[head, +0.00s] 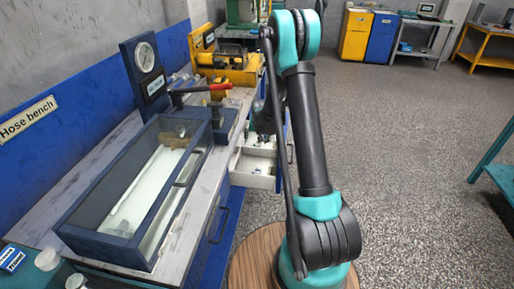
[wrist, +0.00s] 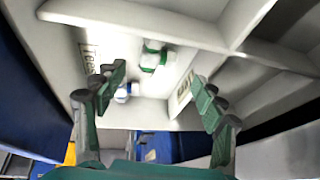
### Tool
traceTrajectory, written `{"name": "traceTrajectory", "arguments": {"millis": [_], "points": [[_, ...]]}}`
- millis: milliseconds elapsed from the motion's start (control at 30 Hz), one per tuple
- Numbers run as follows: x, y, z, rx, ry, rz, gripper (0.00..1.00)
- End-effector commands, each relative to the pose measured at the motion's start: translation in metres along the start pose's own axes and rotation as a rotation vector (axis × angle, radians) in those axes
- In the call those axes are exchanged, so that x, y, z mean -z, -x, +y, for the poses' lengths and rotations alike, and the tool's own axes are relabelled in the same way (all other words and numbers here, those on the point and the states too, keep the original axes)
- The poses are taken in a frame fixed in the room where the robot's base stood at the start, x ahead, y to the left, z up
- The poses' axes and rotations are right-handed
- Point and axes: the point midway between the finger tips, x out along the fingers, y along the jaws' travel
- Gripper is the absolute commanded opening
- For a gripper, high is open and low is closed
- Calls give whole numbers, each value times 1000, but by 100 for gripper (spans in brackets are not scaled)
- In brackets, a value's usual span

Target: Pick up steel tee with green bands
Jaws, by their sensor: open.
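The steel tee with green bands (wrist: 152,57) lies in a compartment of the open white drawer (wrist: 135,14), seen in the upper middle of the wrist view. My gripper (wrist: 160,84) is open, with its two green-padded fingers spread at left and right. The tee shows between and beyond the fingertips, and nothing is between the pads. A small fitting with blue bands (wrist: 126,92) lies in the same compartment, near the left finger. In the head view the drawer (head: 252,181) sticks out below the bench, and my arm partly hides it; the tee cannot be made out there.
White dividers (wrist: 230,45) split the drawer; labels (wrist: 184,90) sit on its walls. In the head view, a blue-framed glass-lidded box (head: 135,190) and a red-handled lever (head: 200,89) stand on the bench. Grey speckled floor (head: 410,150) right of my arm is clear.

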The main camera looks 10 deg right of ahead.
Motion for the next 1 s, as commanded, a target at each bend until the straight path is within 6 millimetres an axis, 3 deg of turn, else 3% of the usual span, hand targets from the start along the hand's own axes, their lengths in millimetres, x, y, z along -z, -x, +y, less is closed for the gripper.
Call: {"name": "traceTrajectory", "arguments": {"millis": [300,667,1000], "points": [[-2,-39,4,0,0,0,70],[-2,-45,4,0,0,0,69],[-2,-45,4,0,0,0,27]]}}
